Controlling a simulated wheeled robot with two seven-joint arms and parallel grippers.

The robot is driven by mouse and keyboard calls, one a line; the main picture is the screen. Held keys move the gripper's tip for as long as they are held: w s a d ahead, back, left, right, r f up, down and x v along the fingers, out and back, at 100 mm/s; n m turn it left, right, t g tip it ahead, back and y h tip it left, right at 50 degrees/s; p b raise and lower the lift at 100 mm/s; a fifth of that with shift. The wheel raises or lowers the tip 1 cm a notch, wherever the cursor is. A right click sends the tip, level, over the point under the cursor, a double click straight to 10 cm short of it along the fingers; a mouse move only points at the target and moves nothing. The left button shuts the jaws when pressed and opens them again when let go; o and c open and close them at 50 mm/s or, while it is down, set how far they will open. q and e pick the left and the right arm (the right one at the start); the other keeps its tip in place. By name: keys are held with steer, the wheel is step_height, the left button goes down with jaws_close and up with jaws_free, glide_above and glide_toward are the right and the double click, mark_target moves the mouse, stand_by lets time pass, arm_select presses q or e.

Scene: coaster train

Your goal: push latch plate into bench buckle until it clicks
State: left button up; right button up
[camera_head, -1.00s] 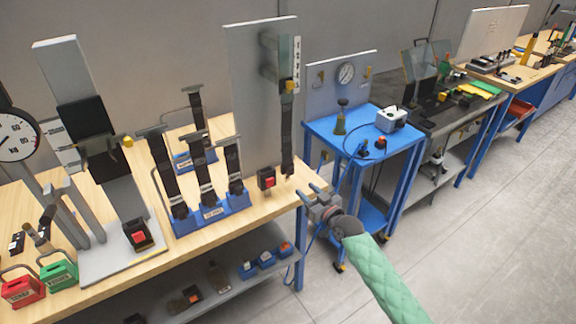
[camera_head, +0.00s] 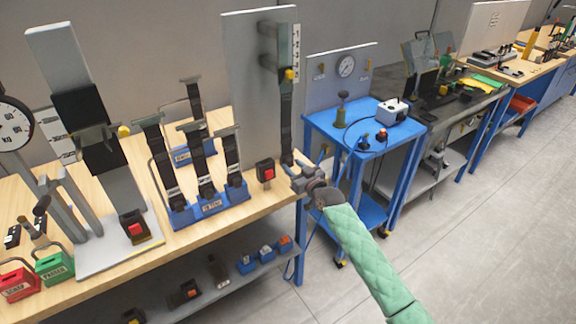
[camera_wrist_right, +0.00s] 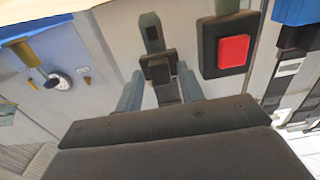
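The bench buckle (camera_head: 266,172), a dark block with a red button, stands near the right end of the wooden bench. It also shows in the right wrist view (camera_wrist_right: 232,50). A dark strap (camera_head: 286,125) hangs down the tall grey panel beside it. In the right wrist view, its dark lower end, which looks like the latch plate (camera_wrist_right: 158,70), is between the two fingers. My right gripper (camera_head: 293,171) is at that lower end, to the right of the buckle. Its fingers look apart, with gaps beside the dark piece. The latch plate is outside the buckle. My left gripper is not in view.
The tall grey panel (camera_head: 248,85) rises behind the strap. A blue holder (camera_head: 211,208) with several straps stands left of the buckle. Another red-button buckle (camera_head: 135,228) sits further left. A blue cart (camera_head: 368,127) stands to the right. Floor is clear at the right front.

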steer(key=shift+w+a, duration=0.15)
steer(key=shift+w, duration=0.05)
stand_by(0.6)
